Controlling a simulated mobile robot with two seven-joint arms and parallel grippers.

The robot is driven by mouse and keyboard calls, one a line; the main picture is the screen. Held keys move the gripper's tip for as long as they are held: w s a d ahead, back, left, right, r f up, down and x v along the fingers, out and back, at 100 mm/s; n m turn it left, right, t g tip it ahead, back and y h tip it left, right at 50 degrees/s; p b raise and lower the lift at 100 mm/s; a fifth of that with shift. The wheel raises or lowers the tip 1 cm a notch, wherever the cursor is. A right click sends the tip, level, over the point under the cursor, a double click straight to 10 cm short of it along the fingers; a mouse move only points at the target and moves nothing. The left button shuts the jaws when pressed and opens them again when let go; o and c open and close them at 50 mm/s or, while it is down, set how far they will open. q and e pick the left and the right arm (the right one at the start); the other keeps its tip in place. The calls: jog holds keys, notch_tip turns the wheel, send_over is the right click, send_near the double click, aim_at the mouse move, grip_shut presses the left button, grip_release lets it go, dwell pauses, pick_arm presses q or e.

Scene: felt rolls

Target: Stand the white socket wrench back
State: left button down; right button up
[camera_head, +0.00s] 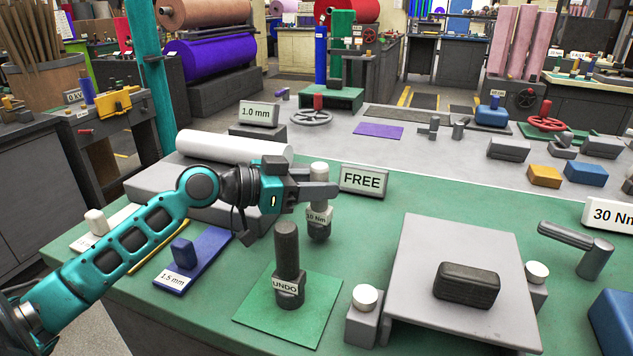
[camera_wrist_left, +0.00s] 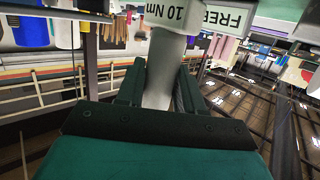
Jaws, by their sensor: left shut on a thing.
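The white socket wrench (camera_head: 319,217) has a pale shaft and a "10 Nm" label, and it is upright in the head view. My left gripper (camera_head: 319,191) comes in from the left and is shut on its shaft, below the rounded top. In the left wrist view the white socket wrench (camera_wrist_left: 163,60) runs between the two dark fingers of my left gripper (camera_wrist_left: 158,90). I cannot tell whether its lower end touches the green table. My right gripper is not in view.
A dark wrench labelled "UNDO" (camera_head: 287,262) stands on a green mat (camera_head: 318,310) in front. A "FREE" sign (camera_head: 363,180) is just right of my gripper. A grey plate (camera_head: 430,245) bears a dark block. A white roll (camera_head: 235,147) lies behind my arm.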

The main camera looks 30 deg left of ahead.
pick_arm(q)
jog(key=shift+f+b, duration=0.6)
jog(key=shift+f, duration=0.25)
dwell(0.4)
jog(key=c, duration=0.6)
grip_release()
jog(key=shift+c, duration=0.2)
jog(key=v, duration=0.7)
jog(key=shift+s+b, duration=0.25)
jog(key=shift+b, duration=0.1)
jog(key=shift+a, duration=0.15)
